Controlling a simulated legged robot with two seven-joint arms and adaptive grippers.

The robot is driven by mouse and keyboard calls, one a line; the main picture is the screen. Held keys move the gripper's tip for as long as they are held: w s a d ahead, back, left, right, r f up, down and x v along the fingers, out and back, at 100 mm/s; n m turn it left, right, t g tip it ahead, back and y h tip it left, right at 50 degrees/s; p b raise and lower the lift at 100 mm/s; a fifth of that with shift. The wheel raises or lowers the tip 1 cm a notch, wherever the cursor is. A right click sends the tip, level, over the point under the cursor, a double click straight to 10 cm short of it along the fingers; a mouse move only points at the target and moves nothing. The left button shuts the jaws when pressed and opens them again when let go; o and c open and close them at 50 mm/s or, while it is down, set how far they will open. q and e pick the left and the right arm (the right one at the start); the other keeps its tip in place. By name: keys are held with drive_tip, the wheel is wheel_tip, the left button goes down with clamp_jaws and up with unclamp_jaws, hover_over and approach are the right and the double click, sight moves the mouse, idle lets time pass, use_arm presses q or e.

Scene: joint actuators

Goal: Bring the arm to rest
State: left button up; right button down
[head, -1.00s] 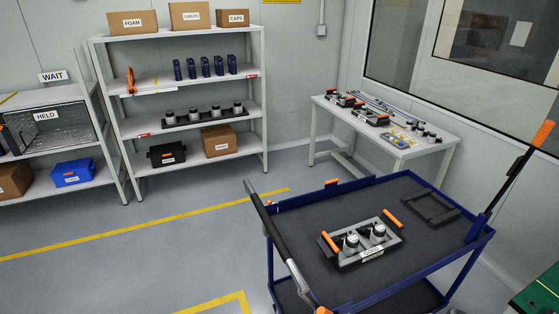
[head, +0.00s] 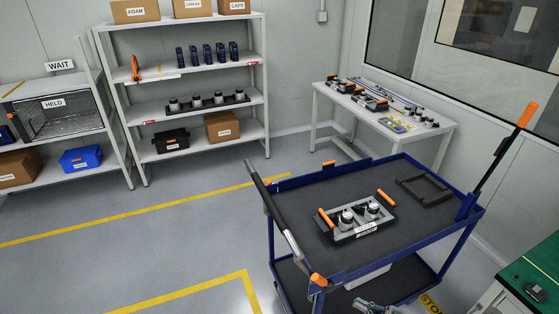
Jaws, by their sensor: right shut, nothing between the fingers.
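My right gripper (head: 374,306) shows only in part at the bottom edge of the head view, in front of the blue cart's lower part. It is shut and empty, and the rest of my right arm is mostly out of the picture. My left gripper is not in view. The blue cart (head: 330,276) stands before me with a dark top mat. A grey tray (head: 357,229) with orange handles and two round actuator parts lies on it.
An empty black frame (head: 425,190) lies on the cart's right rear. A white table (head: 385,115) with parts stands behind. Shelves (head: 190,100) with boxes stand at the back left. A green-topped bench (head: 535,285) is at the lower right. Floor left of the cart is clear.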

wheel_tip(320, 180, down, 13)
drive_tip(key=w+m+t+h+p, duration=0.1)
drive_tip(key=w+m+t+h, duration=0.2)
drive_tip(key=m+t+h, duration=0.6)
drive_tip(key=s+f+m+g+h+p, duration=0.1)
drive_tip(key=s+f+m+g+h, duration=0.35)
drive_tip(key=f, duration=0.75)
use_arm(q)
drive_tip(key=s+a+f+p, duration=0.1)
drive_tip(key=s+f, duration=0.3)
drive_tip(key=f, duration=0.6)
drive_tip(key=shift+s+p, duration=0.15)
drive_tip(key=shift+p, duration=0.3)
use_arm(e)
drive_tip(key=s+a+f+g+h, duration=0.1)
drive_tip(key=s+f+g, duration=0.3)
drive_tip(key=s, duration=0.6)
drive_tip(key=s+a+f+g+h, duration=0.1)
drive_tip(key=s+f+g, duration=0.3)
drive_tip(key=s, duration=0.6)
drive_tip(key=s+a+f+g+h, duration=0.1)
drive_tip(key=s+f+g+h, duration=0.2)
drive_tip(key=s+f, duration=0.4)
drive_tip(key=s+n+g, duration=0.1)
drive_tip(key=s, duration=0.2)
drive_tip(key=shift+a, duration=0.4)
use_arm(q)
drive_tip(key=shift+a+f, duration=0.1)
use_arm(e)
drive_tip(key=shift+h, duration=0.25)
